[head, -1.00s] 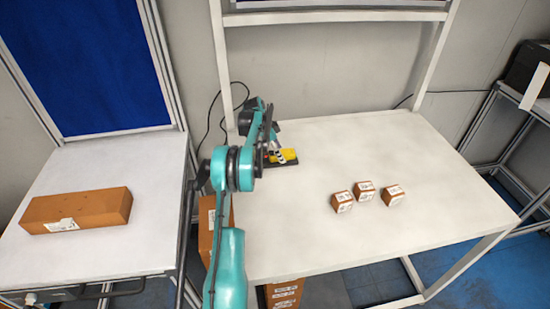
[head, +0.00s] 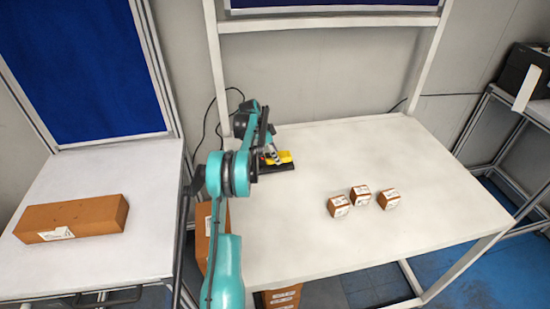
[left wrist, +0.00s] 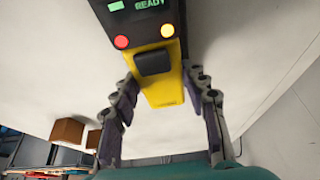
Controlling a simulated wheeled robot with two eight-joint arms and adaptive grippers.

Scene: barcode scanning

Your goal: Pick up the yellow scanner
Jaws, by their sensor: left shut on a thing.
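The yellow scanner (head: 284,156) is at the back left of the white table, partly hidden by my left gripper. In the left wrist view the scanner (left wrist: 164,92) is yellow and black, with a green "READY" display, a red and an orange button and a dark trigger piece. My left gripper (head: 271,155) is shut on the scanner's body, with a finger on each side in the left wrist view (left wrist: 160,82). A dark base (head: 284,168) shows just below the scanner; I cannot tell whether they touch. My right gripper is not in view.
Three small brown labelled boxes (head: 361,197) stand in the middle of the white table (head: 420,170). A long brown box (head: 75,218) lies on the left table (head: 90,270). A frame post (head: 216,70) rises behind the scanner. The table's right side is clear.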

